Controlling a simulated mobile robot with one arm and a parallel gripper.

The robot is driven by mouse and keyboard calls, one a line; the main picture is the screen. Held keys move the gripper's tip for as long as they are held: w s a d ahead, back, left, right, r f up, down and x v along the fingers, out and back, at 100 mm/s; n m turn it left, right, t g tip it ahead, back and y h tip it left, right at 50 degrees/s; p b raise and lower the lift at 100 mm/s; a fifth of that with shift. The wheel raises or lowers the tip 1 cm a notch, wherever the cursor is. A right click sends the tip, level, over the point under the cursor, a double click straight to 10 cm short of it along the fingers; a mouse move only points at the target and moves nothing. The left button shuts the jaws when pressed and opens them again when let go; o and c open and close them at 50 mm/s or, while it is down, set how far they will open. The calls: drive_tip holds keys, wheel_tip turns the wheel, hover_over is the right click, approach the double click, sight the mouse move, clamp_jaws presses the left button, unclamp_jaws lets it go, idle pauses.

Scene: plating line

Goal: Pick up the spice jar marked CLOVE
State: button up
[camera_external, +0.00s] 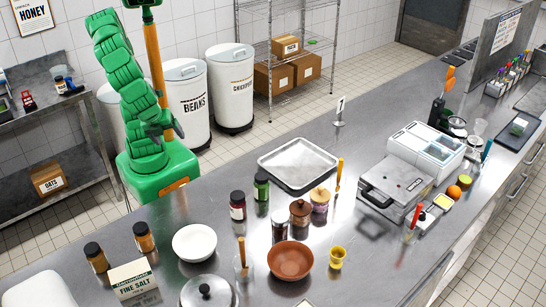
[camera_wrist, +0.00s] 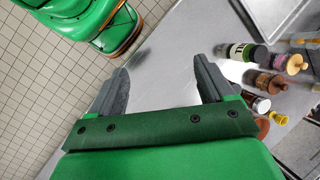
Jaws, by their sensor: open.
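Several spice jars stand on the steel counter, their labels too small to read in the outside view, so I cannot tell which is CLOVE. A dark red jar (camera_external: 238,206) and a green jar (camera_external: 261,187) stand left of the lidded pots, with a dark brown jar (camera_external: 279,226) nearer the front. Two orange-brown jars with black lids, one at the left (camera_external: 96,258) and one beside it (camera_external: 144,238), stand by the salt box. My gripper (camera_wrist: 162,86) is open and empty, apart from the jars, which lie right of it in the wrist view, including the green one (camera_wrist: 240,52).
A metal tray (camera_external: 298,187), a white bowl (camera_external: 194,262), a brown bowl (camera_external: 290,281) and lidded pots (camera_external: 299,213) crowd around the jars. A fine salt box (camera_external: 133,280) is at front left. Some bare counter lies between tray and press machine (camera_external: 395,187).

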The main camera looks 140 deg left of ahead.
drive_tip(key=w+d+r+m+t+y, duration=0.1)
drive_tip(key=w+d+m+t+y, duration=0.1)
drive_tip(key=w+d+m, duration=0.55)
drive_tip(key=w+d+m+t+y, duration=0.3)
drive_tip(key=w+d, duration=0.1)
drive_tip(key=d, duration=0.6)
drive_tip(key=s+d+f+m+t+h, duration=0.15)
drive_tip(key=d+m+t, duration=0.35)
drive_tip(key=d, duration=0.7)
drive_tip(key=s+d+f+m+t+y, duration=0.15)
drive_tip(key=d+m, duration=0.45)
drive_tip(key=d, duration=0.6)
drive_tip(key=h, duration=0.1)
approach(97, 252)
drive_tip(key=shift+a+f+t, duration=0.25)
drive_tip(key=shift+a+f, duration=0.8)
drive_tip(key=shift+f, duration=0.45)
drive_tip(key=shift+x, duration=1.2)
drive_tip(key=shift+w+d+r+x, duration=0.1)
drive_tip(key=shift+x, duration=0.8)
drive_tip(key=shift+w+d+r+x, duration=0.1)
drive_tip(key=shift+x, duration=0.75)
drive_tip(key=shift+w+d+x, duration=0.1)
drive_tip(key=shift+x, duration=0.8)
drive_tip(key=c, duration=1.2)
drive_tip(key=shift+r, duration=0.1)
